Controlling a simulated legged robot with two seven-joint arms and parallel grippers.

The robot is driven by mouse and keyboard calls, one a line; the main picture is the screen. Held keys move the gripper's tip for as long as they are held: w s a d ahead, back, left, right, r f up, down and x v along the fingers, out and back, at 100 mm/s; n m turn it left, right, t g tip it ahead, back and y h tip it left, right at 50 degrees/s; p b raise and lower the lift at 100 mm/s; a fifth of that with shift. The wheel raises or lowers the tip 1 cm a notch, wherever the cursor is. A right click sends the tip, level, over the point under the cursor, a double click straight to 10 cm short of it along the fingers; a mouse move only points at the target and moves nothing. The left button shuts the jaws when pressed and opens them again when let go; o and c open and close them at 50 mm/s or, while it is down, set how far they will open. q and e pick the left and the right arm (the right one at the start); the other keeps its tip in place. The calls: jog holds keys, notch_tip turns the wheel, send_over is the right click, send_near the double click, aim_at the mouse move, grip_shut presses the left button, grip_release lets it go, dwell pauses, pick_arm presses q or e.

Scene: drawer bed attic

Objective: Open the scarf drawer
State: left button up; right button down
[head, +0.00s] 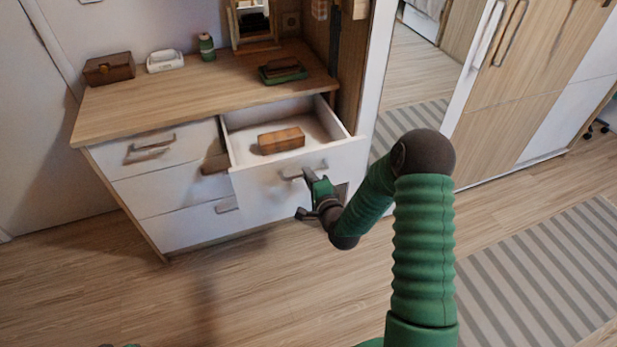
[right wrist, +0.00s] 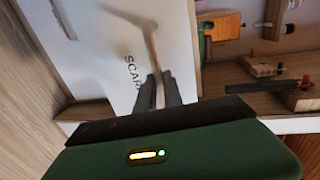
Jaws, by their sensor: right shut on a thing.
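The scarf drawer (head: 295,185) is the upper right drawer of the white dresser. It stands pulled out, with its inside showing and a brown box (head: 281,140) lying in it. Its white front fills much of the right wrist view (right wrist: 105,45), where part of a label reading "SCAR" shows. My right gripper (head: 308,178) is at the metal bar handle (head: 290,176) on that front. In the right wrist view the fingers (right wrist: 159,92) are shut on the handle (right wrist: 152,45). My left gripper is not in view.
The wooden dresser top (head: 190,92) bears a brown box (head: 109,69), a white item (head: 165,61), a green bottle (head: 206,47) and a green tray (head: 283,75). A mirrored wardrobe (head: 525,75) stands right. The floor in front is clear, with a striped rug (head: 545,270).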

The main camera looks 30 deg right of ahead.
jog(key=c, duration=1.7)
grip_release()
jog(key=shift+d+f, duration=0.1)
jog(key=shift+d, duration=0.1)
jog(key=shift+o, duration=1.1)
jog(key=shift+d, duration=0.1)
jog(key=p+v, duration=1)
jog(key=v, duration=0.6)
jog(key=shift+s, duration=0.4)
